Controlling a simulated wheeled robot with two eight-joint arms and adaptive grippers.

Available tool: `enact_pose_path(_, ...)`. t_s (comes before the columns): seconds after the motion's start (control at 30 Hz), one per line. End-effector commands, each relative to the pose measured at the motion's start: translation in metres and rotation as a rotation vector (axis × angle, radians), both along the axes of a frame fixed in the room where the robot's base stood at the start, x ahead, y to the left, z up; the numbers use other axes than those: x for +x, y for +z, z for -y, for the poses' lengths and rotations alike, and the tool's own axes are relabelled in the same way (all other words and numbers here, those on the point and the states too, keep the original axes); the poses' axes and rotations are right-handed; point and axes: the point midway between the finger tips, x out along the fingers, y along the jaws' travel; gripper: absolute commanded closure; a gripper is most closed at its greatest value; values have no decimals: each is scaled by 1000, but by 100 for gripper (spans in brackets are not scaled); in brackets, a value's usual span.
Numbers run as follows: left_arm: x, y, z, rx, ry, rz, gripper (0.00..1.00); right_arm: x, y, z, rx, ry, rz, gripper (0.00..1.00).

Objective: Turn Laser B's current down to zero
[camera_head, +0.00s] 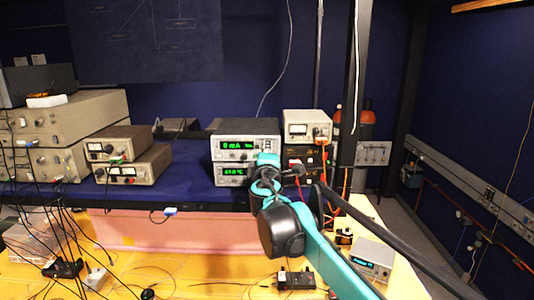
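Two stacked bench units with green displays stand on the blue shelf at the centre. The upper unit (238,146) has a display that seems to read "0 mA". The lower unit (228,172) seems to show a temperature; its right part is hidden behind my arm. I cannot read any label saying which is Laser B. My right arm, teal and black, comes in from the lower right. Its gripper (268,162) is at the right front of the stack, over the area of the knobs. Its fingers are too small to tell whether they are open or touching a knob. My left gripper is out of view.
A cream meter unit (300,127) sits on a dark unit right of the stack, with orange cables. A black post (356,90) stands just right of it. Several units and hanging cables fill the left. A small display box (372,260) stands on the yellow table, lower right.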

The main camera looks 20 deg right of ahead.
Motion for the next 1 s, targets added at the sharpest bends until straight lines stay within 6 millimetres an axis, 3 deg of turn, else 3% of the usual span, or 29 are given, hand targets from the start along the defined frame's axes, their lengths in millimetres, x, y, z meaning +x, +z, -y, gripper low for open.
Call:
enact_pose_path(0.33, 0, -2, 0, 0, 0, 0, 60, 0, -1, 0, -124, 0, -36, 100)
enact_pose_path(0.87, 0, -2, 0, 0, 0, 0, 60, 0, -1, 0, -143, 0, -41, 100)
enact_pose_path(0.9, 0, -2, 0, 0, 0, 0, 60, 0, -1, 0, -143, 0, -41, 68)
enact_pose_path(0.93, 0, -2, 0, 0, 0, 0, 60, 0, -1, 0, -143, 0, -41, 60)
enact_pose_path(1.0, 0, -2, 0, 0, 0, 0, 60, 0, -1, 0, -143, 0, -41, 58)
